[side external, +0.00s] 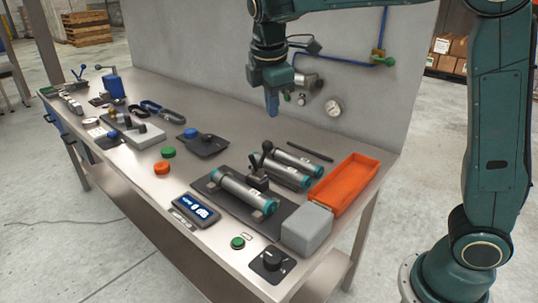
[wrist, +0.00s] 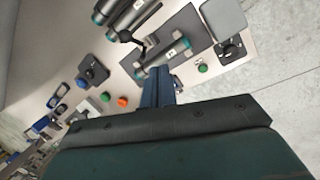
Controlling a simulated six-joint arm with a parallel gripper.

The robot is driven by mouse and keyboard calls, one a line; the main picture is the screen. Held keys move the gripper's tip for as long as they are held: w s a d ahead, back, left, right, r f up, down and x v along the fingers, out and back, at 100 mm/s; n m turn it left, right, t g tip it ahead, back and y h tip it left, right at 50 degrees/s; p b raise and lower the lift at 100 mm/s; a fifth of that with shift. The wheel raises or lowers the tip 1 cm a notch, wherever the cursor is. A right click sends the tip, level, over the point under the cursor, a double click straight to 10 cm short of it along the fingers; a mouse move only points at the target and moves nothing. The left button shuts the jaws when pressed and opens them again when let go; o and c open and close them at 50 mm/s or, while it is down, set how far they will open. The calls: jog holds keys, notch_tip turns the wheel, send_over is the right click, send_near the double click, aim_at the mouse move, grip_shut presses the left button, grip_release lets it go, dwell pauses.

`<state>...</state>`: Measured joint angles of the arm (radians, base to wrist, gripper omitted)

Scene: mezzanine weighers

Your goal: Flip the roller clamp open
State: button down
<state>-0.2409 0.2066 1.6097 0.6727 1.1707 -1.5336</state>
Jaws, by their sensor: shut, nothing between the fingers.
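The roller clamp is a set of silver rollers with teal ends on a dark plate (side external: 285,222), with a black upright lever (side external: 257,161) between them. The front roller (side external: 240,193) lies apart from two rollers (side external: 292,166) behind the lever. In the wrist view the lever (wrist: 149,41) stands near the top centre, and the front roller (wrist: 152,81) is partly hidden by my fingers. My gripper (side external: 272,112) is shut and empty, fingers pointing down, well above the bench behind the rollers. Its blue fingers (wrist: 160,82) show together in the wrist view.
An orange tray (side external: 345,187) and a grey box (side external: 307,228) stand right of the rollers. A display (side external: 195,211), green button (side external: 238,243) and black dial (side external: 271,261) are in front. A wall with a blue pipe (side external: 345,62) and gauge (side external: 333,108) rises behind.

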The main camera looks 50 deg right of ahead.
jog(key=s+d+r+m+t, duration=0.1)
jog(key=s+m, duration=0.3)
jog(key=s, duration=0.4)
jog(key=shift+s+d+r+m+y, duration=0.3)
jog(key=shift+d+r, duration=0.35)
jog(key=shift+d, duration=0.25)
jog(key=s+f+m+t, duration=0.1)
jog(key=s+m, duration=0.1)
jog(key=s, duration=0.3)
jog(key=s+a+f+m+t+y, duration=0.1)
jog(key=s+f+m, duration=0.1)
jog(key=s, duration=0.3)
jog(key=s+f+m+t+y, duration=0.1)
jog(key=s+f+m, duration=0.1)
jog(key=s+m, duration=0.2)
jog(key=shift+s+a+f, duration=0.15)
jog(key=shift+s, duration=0.9)
